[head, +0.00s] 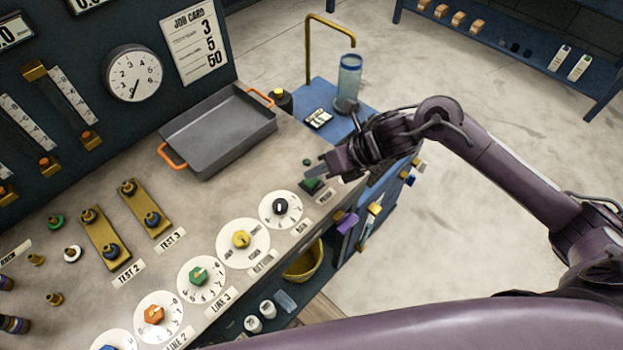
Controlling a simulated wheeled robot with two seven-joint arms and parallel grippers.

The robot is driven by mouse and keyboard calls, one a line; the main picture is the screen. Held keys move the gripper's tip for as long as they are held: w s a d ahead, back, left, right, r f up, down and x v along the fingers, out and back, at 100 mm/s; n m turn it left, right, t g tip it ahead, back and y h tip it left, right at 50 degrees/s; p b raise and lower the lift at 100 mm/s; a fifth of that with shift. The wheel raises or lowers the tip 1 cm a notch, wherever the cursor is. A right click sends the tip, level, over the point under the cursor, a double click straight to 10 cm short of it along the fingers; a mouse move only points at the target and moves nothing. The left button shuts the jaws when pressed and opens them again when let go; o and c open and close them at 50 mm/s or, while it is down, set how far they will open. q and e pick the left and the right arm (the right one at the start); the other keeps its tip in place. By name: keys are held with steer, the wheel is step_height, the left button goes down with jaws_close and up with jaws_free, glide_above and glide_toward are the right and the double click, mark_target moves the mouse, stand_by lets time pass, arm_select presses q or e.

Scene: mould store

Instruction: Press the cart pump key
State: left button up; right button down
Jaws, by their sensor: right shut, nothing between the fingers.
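My right gripper (318,170) is shut and empty. It points left over the right end of the bench. Its fingertips are beside a small green button-like piece (307,162) and just above a dark green piece (312,185). A small label (326,197) lies by the dark green piece, its print too small to read surely. I cannot tell whether the fingertips touch either piece. The blue cart (322,92) stands against the bench's far right end, with a clear blue cylinder (349,78) and a bent brass pipe (331,25). I cannot make out which piece is the pump key. My left gripper is not in view.
A grey tray (220,130) with orange handles lies on the bench (150,265). Several dials, including a black-knobbed one (280,209), line the front edge. A yellow bowl (303,262) sits below the edge. Open floor (440,85) lies to the right, before a blue shelf (520,45).

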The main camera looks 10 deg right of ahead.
mark_target(316, 181)
steer(key=shift+f+b, duration=0.45)
stand_by(0.3)
steer(key=shift+r, duration=0.1)
steer(key=shift+r+p, duration=0.45)
steer(key=shift+r, duration=0.4)
step_height(316, 181, up, 6)
steer(key=p, duration=0.3)
steer(key=shift+p, duration=0.4)
